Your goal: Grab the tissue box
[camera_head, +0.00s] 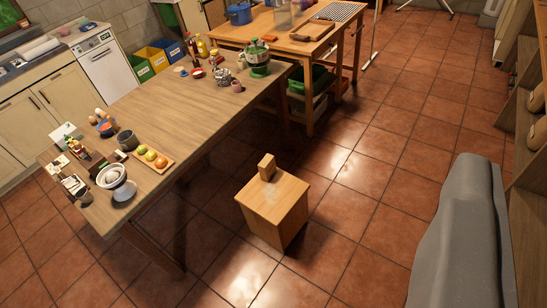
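I cannot pick out the tissue box for certain at this size. A small plain brown block-like box (267,167) stands on top of a low wooden cabinet (277,217) in the middle of the floor. A small white box-like thing (67,134) is at the far left end of the long wooden table (185,107), among clutter. My gripper is not in view.
A tray of fruit (153,158) and several jars and bottles stand on the long table. A second wooden table (290,38) is behind it. A large grey shape (455,240), unclear to me, fills the lower right. Tiled floor (385,150) is clear between.

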